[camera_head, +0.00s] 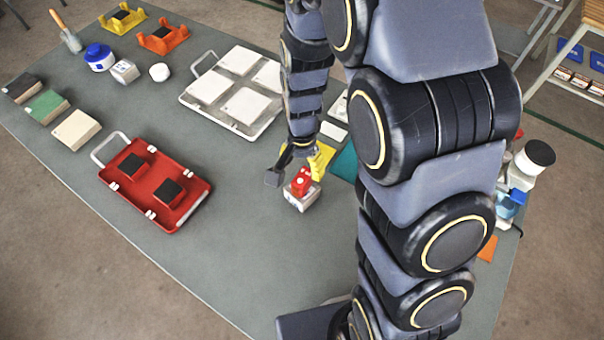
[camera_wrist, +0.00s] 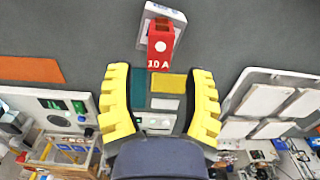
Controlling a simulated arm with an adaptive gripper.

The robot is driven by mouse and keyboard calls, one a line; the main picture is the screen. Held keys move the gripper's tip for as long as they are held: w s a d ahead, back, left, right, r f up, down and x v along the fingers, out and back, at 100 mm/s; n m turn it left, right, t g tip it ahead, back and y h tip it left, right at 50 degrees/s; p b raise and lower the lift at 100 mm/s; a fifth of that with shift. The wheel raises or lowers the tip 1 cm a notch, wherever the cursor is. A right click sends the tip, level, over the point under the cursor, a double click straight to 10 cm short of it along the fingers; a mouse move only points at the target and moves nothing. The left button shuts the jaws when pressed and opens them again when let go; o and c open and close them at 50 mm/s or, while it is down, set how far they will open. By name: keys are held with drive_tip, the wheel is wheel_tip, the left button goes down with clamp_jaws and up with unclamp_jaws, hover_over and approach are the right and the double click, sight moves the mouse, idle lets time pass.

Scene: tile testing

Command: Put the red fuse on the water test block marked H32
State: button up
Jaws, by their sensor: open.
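The red fuse (camera_head: 301,182) stands on top of a small white block (camera_head: 303,203) in the middle of the table. In the wrist view the red fuse (camera_wrist: 161,42) shows the label "10 A", with the white block (camera_wrist: 152,10) under it. My gripper (camera_head: 296,171) is open, with one finger on either side of the fuse in the head view. In the wrist view the fuse lies just beyond the open, yellow-padded fingertips of my gripper (camera_wrist: 160,75), with gaps at both sides. I cannot read H32 on any block.
A red tray (camera_head: 192,208) with two black-topped pieces and a white tray (camera_head: 238,127) with white tiles lie to the left. Three coloured blocks, including a green block (camera_head: 46,106), line the left edge. My arm hides much of the right side. Front-centre table is clear.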

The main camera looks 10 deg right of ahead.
sight(302, 179)
drive_tip(key=s+d+r+n, duration=0.1)
drive_tip(key=s+r+n, duration=0.1)
drive_tip(key=s+r, duration=0.3)
drive_tip(key=s+r+n, duration=0.2)
drive_tip(key=s+r, duration=0.1)
drive_tip(key=r, duration=0.5)
drive_tip(key=s+d+r+n+g, duration=0.1)
drive_tip(key=s+r+n, duration=0.4)
drive_tip(key=s, duration=0.7)
drive_tip(key=shift+d+r+g, duration=0.15)
drive_tip(key=shift+d+g, duration=0.05)
drive_tip(key=shift+g, duration=0.1)
